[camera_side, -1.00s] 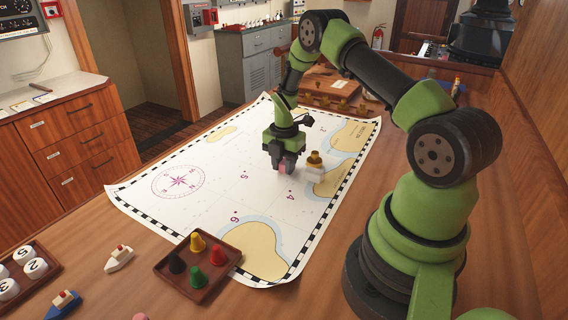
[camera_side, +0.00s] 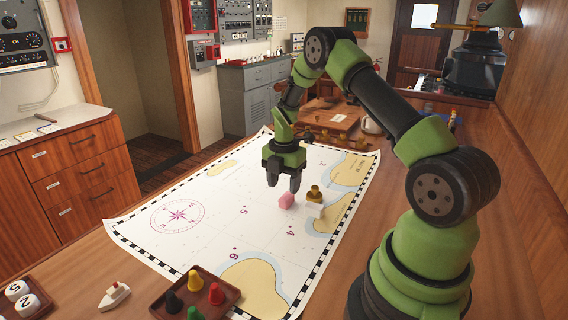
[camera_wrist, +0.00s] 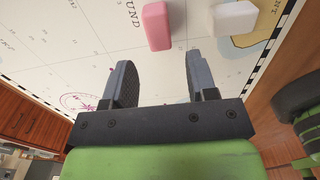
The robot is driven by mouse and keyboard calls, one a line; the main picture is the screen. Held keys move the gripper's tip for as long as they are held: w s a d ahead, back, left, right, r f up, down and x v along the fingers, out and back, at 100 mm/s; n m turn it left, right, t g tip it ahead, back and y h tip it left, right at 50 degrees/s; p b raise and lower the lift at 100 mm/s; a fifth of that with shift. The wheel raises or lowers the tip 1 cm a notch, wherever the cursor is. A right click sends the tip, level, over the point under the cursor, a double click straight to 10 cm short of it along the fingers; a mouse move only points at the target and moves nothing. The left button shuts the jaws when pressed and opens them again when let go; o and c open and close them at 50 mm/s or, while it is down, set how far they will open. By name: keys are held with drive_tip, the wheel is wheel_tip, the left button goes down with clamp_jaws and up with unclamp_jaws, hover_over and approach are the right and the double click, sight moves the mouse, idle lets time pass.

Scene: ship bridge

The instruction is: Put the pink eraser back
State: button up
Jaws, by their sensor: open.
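The pink eraser (camera_side: 286,201) lies on the white sea chart (camera_side: 200,235), near its middle. It also shows in the wrist view (camera_wrist: 157,26), ahead of the fingertips and roughly in line with the gap between them. My gripper (camera_side: 284,187) is open and empty, just above and a little left of the eraser in the side view, apart from it. In the wrist view the fingers (camera_wrist: 158,68) are spread with only chart between them.
A white block (camera_side: 311,210) lies close to the right of the eraser, with a brass piece (camera_side: 315,193) beside it. A tray of coloured pawns (camera_side: 228,300) lies on the front chart edge. A toy boat (camera_side: 114,296) is at the left. The chart's left part is clear.

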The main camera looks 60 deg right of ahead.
sight(284, 199)
drive_tip(key=s+a+r+m+t, duration=0.1)
drive_tip(key=a+r+m, duration=0.25)
drive_tip(key=r, duration=0.55)
drive_tip(key=a+r+m+t, duration=0.1)
drive_tip(key=a+r+m, duration=0.25)
drive_tip(key=r, duration=0.55)
drive_tip(key=s+a+r+m+t+y, duration=0.1)
drive_tip(key=s+a+r+m+t, duration=0.1)
drive_tip(key=s+a+r+m, duration=0.2)
drive_tip(key=s+a+r+m+t+y, duration=0.1)
drive_tip(key=s+a+r+m+t, duration=0.2)
drive_tip(key=s+a+m, duration=0.7)
drive_tip(key=s+m, duration=0.1)
drive_tip(key=s, duration=0.1)
drive_tip(key=shift+s+a+r, duration=0.25)
drive_tip(key=shift+s+r, duration=0.05)
drive_tip(key=shift+r, duration=0.05)
